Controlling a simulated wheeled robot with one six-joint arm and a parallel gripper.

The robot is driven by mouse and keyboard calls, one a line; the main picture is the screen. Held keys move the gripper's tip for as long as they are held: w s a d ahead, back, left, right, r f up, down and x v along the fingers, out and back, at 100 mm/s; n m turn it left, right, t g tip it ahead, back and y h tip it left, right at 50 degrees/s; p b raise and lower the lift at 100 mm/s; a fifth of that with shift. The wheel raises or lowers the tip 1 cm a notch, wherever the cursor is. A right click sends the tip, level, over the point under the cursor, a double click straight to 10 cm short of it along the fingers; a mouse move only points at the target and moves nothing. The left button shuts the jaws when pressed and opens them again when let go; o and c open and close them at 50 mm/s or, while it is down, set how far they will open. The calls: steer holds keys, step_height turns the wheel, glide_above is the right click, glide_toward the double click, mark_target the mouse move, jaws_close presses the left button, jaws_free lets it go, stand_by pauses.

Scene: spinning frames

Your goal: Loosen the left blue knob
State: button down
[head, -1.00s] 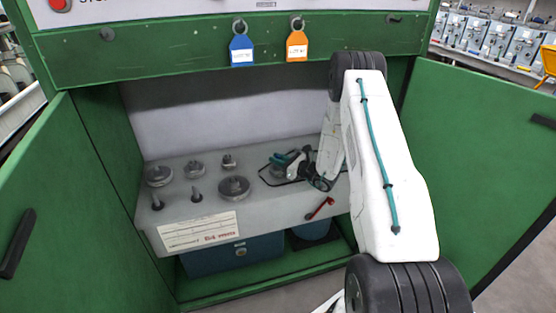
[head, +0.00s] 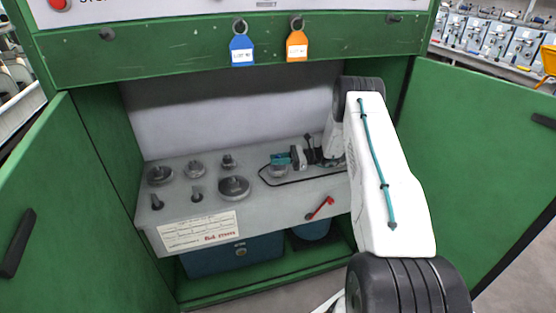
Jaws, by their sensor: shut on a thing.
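My gripper (head: 283,161) is at the right part of the grey shelf inside the green cabinet, its arm reaching in from the right. It is shut on a small part, likely the blue knob, over a pale round piece (head: 278,171) on the shelf top. Teal patches show at the fingers, and I cannot tell which are knob and which are gripper. No other blue knob shows clearly. A black line curves along the shelf around this spot.
Several grey round knobs and posts stand on the left half of the shelf, including a large one (head: 233,187). A red lever (head: 321,208) is on the shelf's front face. Open green doors flank the cabinet; blue (head: 241,50) and orange (head: 297,45) tags hang above.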

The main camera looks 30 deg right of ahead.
steer(key=shift+g, duration=0.3)
steer(key=c, duration=1.4)
jaws_free()
steer(key=shift+o, duration=0.2)
steer(key=shift+r, duration=0.1)
steer(key=shift+r, duration=0.2)
step_height(320, 180, up, 3)
steer(key=shift+f, duration=0.2)
steer(key=shift+s+a+r, duration=0.15)
steer(key=shift+s+r, duration=0.15)
steer(key=shift+s, duration=0.45)
steer(key=s+a+r, duration=0.1)
steer(key=s+a, duration=0.3)
steer(key=s, duration=1)
steer(key=shift+r, duration=0.15)
steer(key=shift+o, duration=0.2)
